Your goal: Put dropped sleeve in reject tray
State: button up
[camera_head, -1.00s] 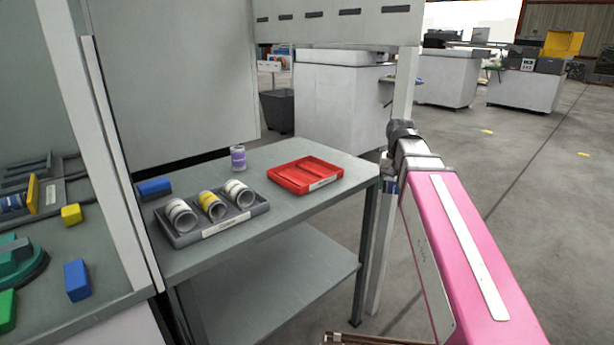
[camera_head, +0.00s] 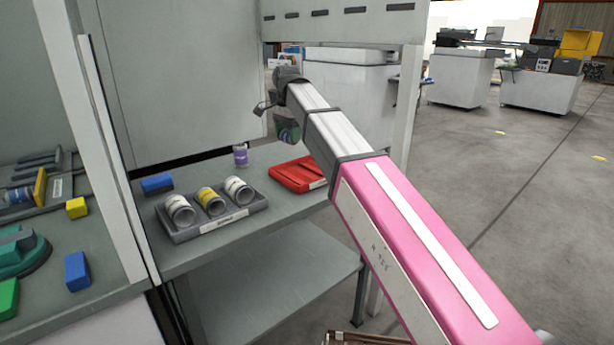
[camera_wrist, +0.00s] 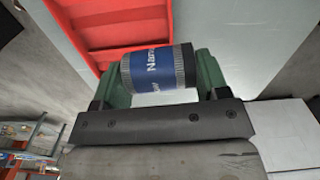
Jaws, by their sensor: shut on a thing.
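My gripper (camera_wrist: 155,85) has green fingers and is shut on a sleeve with a blue label (camera_wrist: 158,68), its label partly readable. The sleeve lies sideways between the fingers. In the head view my gripper (camera_head: 287,128) hangs above the back of the bench near the red tray, and the sleeve in it is hard to make out. The red reject tray (camera_head: 290,178) lies on the bench, its right side partly hidden by my arm. It also shows in the wrist view (camera_wrist: 85,30), below and beside the sleeve, and looks empty where visible.
A grey tray (camera_head: 205,228) with three sleeves stands left of the red tray. A purple-labelled can (camera_head: 241,155) stands upright behind them. A blue block (camera_head: 157,184) lies at the bench's left. A white post (camera_head: 408,130) rises beyond my arm.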

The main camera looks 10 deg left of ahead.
jog(key=s+a+r, duration=0.1)
jog(key=a, duration=0.4)
send_over(307, 175)
jog(key=shift+m, duration=0.4)
notch_tip(307, 175, down, 7)
jog(key=shift+w+a+r, duration=0.1)
jog(key=shift+r, duration=0.1)
jog(key=shift+f, duration=1.95)
jog(key=shift+f, duration=0.1)
jog(key=o, duration=1)
jog(key=shift+o, duration=0.2)
